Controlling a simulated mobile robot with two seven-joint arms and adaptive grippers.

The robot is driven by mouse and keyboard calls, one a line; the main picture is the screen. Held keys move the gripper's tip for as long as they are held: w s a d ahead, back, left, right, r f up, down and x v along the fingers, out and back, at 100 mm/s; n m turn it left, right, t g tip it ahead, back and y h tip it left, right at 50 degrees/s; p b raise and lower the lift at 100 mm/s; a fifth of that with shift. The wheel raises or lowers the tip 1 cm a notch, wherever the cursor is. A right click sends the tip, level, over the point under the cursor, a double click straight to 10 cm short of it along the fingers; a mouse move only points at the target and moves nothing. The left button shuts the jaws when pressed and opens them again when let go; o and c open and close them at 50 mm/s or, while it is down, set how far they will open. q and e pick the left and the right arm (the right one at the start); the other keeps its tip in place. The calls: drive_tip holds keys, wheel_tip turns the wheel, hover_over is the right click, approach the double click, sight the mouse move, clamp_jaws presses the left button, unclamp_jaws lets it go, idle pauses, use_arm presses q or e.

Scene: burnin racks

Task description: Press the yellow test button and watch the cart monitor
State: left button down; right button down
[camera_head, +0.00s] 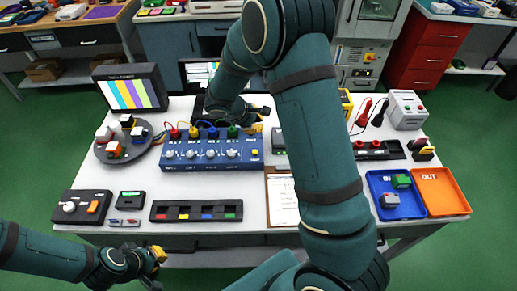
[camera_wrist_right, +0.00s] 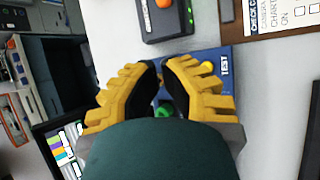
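The blue test box (camera_head: 212,165) sits mid-table, with knobs in front and several coloured leads behind. Its yellow button (camera_head: 254,152) is at the right end; in the right wrist view the button (camera_wrist_right: 207,65) is partly covered beside the TEST label. My right gripper (camera_head: 258,114) is shut and empty, with its fingertips (camera_wrist_right: 161,66) above the box's right end, behind the button in the head view. A monitor (camera_head: 197,72) stands behind the table, partly hidden by my right arm; its screen (camera_wrist_right: 65,145) shows white and coloured cells. My left gripper (camera_head: 160,268) is open and empty before the table's front edge.
A colour-bar monitor (camera_head: 131,90) and a round dark tray (camera_head: 104,151) stand at left. A clipboard (camera_head: 283,206) lies right of the box. Blue (camera_head: 412,213) and orange (camera_head: 441,190) bins are at right. A dark device with an orange button (camera_wrist_right: 165,22) is near my right fingertips.

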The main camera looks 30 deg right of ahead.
drive_tip(key=shift+f, duration=0.1)
drive_tip(key=b, duration=0.5)
hover_over(257, 150)
drive_tip(key=f, duration=0.7)
drive_tip(key=shift+w+d+f, duration=0.2)
drive_tip(key=shift+w, duration=0.1)
drive_tip(key=shift+f+b, duration=0.65)
drive_tip(key=shift+f, duration=0.05)
drive_tip(key=shift+r, duration=0.1)
drive_tip(key=shift+f+b, duration=0.45)
